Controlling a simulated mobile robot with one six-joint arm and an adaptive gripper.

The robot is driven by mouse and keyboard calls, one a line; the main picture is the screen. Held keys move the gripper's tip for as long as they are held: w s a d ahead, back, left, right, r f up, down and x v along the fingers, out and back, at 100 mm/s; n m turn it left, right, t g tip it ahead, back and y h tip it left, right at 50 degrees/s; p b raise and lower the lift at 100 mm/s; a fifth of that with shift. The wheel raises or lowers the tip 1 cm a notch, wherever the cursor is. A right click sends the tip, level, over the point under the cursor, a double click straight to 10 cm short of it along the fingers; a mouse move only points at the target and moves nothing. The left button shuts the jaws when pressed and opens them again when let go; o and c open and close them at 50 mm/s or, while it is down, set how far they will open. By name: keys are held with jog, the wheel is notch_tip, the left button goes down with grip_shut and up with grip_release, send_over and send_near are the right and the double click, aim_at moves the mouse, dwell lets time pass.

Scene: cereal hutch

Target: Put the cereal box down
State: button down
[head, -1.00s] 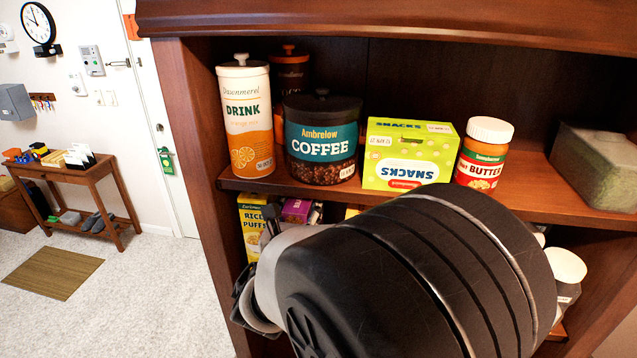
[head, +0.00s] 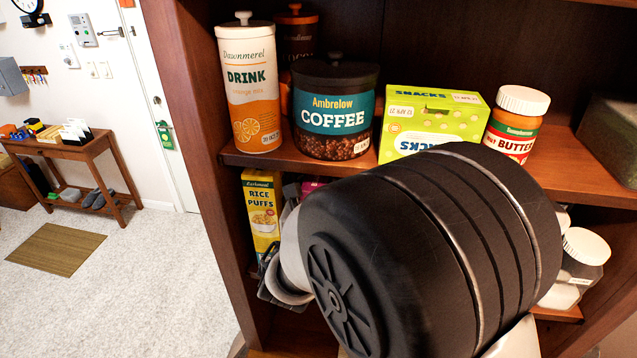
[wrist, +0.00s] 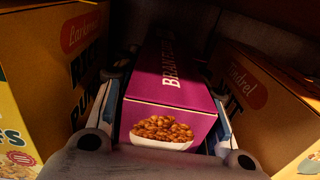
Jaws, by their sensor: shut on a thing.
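The cereal box in my grip is purple, with "BRAN" lettering and a picture of cereal (wrist: 168,85). My gripper (wrist: 165,112) is shut on it, one finger along each side. In the head view only a small purple patch (head: 313,187) shows behind my arm, and my fingertips are hidden. The box is in the lower shelf bay, between a yellow Rice Puffs box (head: 262,212) on the left and another box (wrist: 262,95) on the right. I cannot tell whether its underside touches the shelf.
The upper shelf (head: 572,178) holds a drink canister (head: 250,90), a coffee jar (head: 335,110), a green snacks box (head: 430,115) and a peanut butter jar (head: 515,122). White-lidded jars (head: 586,250) stand low on the right. The hutch's left side panel (head: 190,110) borders the bay closely.

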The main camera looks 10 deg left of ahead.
jog(key=c, duration=1.3)
grip_release()
jog(key=shift+a+f, duration=0.1)
jog(key=shift+a, duration=0.05)
jog(key=shift+c, duration=0.2)
jog(key=shift+o, duration=1.3)
jog(key=shift+s+a, duration=0.1)
jog(key=shift+s, duration=0.05)
jog(key=shift+o, duration=0.5)
jog(key=s, duration=1.1)
jog(key=shift+s+d+r+b, duration=0.2)
jog(key=shift+s+d+b, duration=0.2)
